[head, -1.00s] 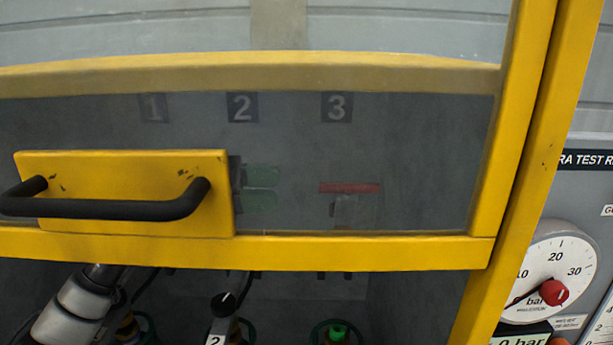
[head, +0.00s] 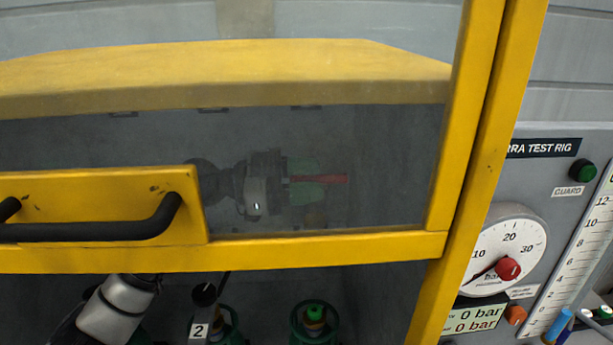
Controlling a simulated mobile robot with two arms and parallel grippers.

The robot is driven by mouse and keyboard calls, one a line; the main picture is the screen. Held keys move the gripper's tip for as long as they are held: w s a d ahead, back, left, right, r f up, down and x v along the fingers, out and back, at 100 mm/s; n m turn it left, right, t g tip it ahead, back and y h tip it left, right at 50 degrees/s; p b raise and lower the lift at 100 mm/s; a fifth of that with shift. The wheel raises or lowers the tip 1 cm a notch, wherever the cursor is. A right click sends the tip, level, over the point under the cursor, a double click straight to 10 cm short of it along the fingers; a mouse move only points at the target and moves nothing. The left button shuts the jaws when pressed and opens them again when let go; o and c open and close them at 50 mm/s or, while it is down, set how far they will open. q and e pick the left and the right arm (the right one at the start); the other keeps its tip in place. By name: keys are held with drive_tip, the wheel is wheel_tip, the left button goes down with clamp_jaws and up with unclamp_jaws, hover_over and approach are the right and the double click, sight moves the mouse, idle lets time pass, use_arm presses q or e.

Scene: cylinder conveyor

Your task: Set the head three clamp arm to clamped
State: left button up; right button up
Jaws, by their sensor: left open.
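Through the guard's clear window, my left gripper (head: 317,179) reaches in from the left, open, with green finger pads above and below. A red bar (head: 336,179), which looks like the head three clamp arm, lies roughly level. Its left part is between the two pads and its right end sticks out past them. I cannot tell whether the pads touch it. The clamp's body is mostly hidden behind the gripper and the dim window. My right gripper is not in view.
The yellow guard (head: 330,246) with a black handle (head: 110,230) crosses in front of my left arm. Below stand a cylinder with a green top (head: 315,312) and one by a "2" tag (head: 199,330). A pressure gauge (head: 497,252) and 0 bar display (head: 473,319) are at right.

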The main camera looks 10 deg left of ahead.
use_arm(q)
drive_tip(key=shift+w+a, duration=0.1)
drive_tip(key=shift+a, duration=0.05)
drive_tip(key=c, duration=0.4)
clamp_jaws()
drive_tip(key=s+d+f+m+b, duration=0.1)
drive_tip(key=s+f+m, duration=0.4)
drive_tip(key=s+f, duration=0.7)
drive_tip(key=shift+d+f+m, duration=0.3)
drive_tip(key=shift+d+f, duration=0.3)
drive_tip(key=shift+d, duration=0.1)
